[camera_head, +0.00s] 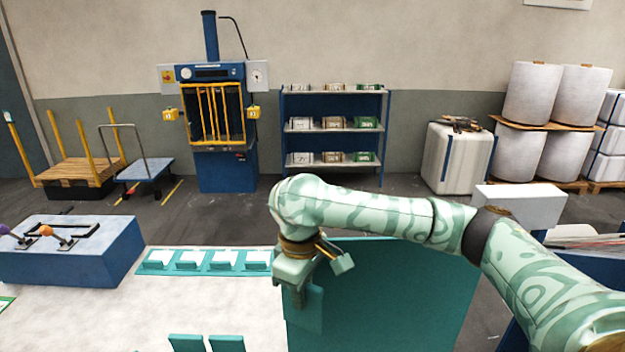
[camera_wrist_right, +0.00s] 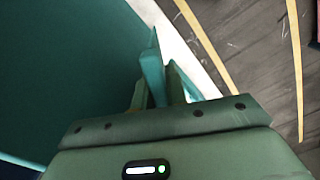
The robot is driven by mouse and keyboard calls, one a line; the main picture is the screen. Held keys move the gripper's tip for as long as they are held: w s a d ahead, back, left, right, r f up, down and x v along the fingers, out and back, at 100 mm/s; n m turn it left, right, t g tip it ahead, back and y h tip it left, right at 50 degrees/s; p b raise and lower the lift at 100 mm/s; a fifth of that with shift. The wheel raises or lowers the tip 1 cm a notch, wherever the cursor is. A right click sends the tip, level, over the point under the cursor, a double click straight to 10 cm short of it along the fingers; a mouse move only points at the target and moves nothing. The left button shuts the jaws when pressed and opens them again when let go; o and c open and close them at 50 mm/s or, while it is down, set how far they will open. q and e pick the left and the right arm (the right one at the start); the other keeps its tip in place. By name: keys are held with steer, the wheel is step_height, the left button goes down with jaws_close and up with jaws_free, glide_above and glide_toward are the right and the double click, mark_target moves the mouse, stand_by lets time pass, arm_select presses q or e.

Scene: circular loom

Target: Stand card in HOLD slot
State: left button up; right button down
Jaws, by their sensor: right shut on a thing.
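My right gripper (camera_head: 300,298) points down at the left edge of a large teal panel (camera_head: 400,290). It is shut on a thin teal piece, which looks like the card (camera_head: 308,318). In the right wrist view the card (camera_wrist_right: 152,68) stands on edge between the fingertips (camera_wrist_right: 155,92). Its lower end is not clear in the head view. I cannot make out a HOLD label or which slot is the HOLD slot. My left gripper is not in view.
A teal strip with several white-faced pieces (camera_head: 205,262) lies on the pale table (camera_head: 100,325). A blue box with levers (camera_head: 75,255) sits at left. A press (camera_head: 215,120) and shelf (camera_head: 333,125) stand behind.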

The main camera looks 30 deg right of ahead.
arm_select(q)
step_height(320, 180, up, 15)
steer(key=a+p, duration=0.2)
steer(key=p, duration=1)
arm_select(e)
steer(key=w+d+r+n, duration=0.2)
steer(key=r+n, duration=0.1)
steer(key=r, duration=0.3)
steer(key=w+d+r+n, duration=0.2)
steer(key=r, duration=0.4)
arm_select(q)
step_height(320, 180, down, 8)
steer(key=b, duration=0.7)
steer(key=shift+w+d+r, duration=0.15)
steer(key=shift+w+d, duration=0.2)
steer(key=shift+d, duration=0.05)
arm_select(e)
step_height(320, 180, down, 7)
steer(key=shift+w+r+n, duration=0.15)
steer(key=shift+w+n, duration=0.05)
steer(key=shift+n, duration=0.1)
steer(key=shift+d, duration=0.1)
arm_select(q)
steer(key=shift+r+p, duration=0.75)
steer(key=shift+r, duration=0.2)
arm_select(e)
steer(key=shift+s, duration=0.1)
